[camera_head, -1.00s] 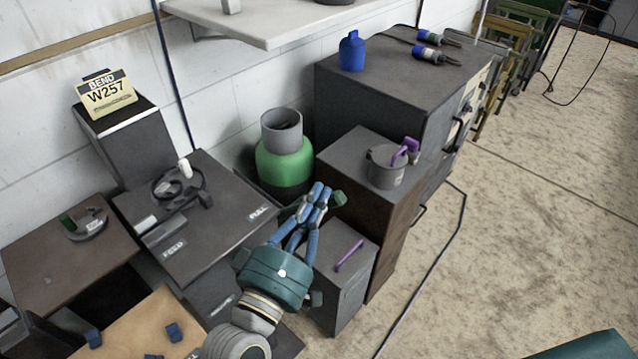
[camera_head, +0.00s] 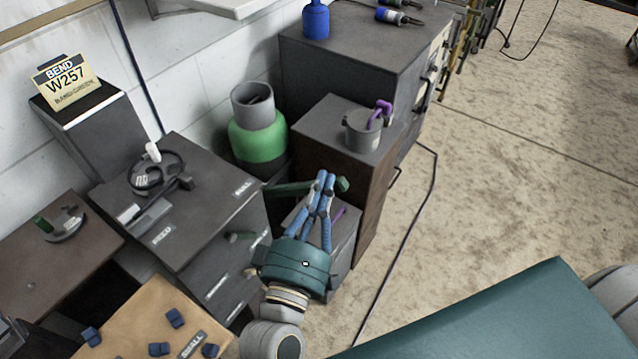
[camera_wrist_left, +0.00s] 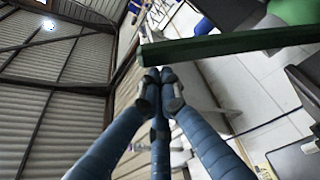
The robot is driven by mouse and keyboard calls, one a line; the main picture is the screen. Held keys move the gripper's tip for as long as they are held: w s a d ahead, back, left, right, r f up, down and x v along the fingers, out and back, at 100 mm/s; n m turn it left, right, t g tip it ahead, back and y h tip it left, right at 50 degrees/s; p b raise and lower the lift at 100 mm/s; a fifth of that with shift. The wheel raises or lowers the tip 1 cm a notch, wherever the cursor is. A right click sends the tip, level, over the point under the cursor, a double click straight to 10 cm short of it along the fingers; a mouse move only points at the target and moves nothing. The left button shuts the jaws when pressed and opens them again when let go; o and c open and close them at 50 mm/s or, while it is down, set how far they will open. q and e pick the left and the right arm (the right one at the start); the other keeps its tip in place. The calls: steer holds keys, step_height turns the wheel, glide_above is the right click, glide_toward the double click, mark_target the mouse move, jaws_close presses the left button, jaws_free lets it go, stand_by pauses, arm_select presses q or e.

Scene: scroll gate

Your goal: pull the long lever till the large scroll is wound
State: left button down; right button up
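The long lever is a dark green bar (camera_head: 288,188) jutting right from the dark labelled cabinet, with a green end knob (camera_head: 342,184). My left gripper (camera_head: 325,180) has its blue fingers close together at the lever near that knob. In the left wrist view the bar (camera_wrist_left: 225,46) crosses right at the fingertips (camera_wrist_left: 159,78), which look closed on it; the exact contact is partly hidden. A dark curved piece (camera_head: 155,172) with a white knob sits on the cabinet top. I cannot tell which piece is the large scroll. My right gripper is not in view.
A small grey cabinet (camera_head: 345,240) with a purple bar stands behind my left gripper. A brown cabinet (camera_head: 365,195) holds a grey pot (camera_head: 362,132). A green and grey cylinder (camera_head: 258,135) stands by the wall. A wooden bench (camera_head: 140,320) is front left; open floor lies right.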

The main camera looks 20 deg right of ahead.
arm_select(q)
steer(key=v, duration=1.2)
stand_by(1.1)
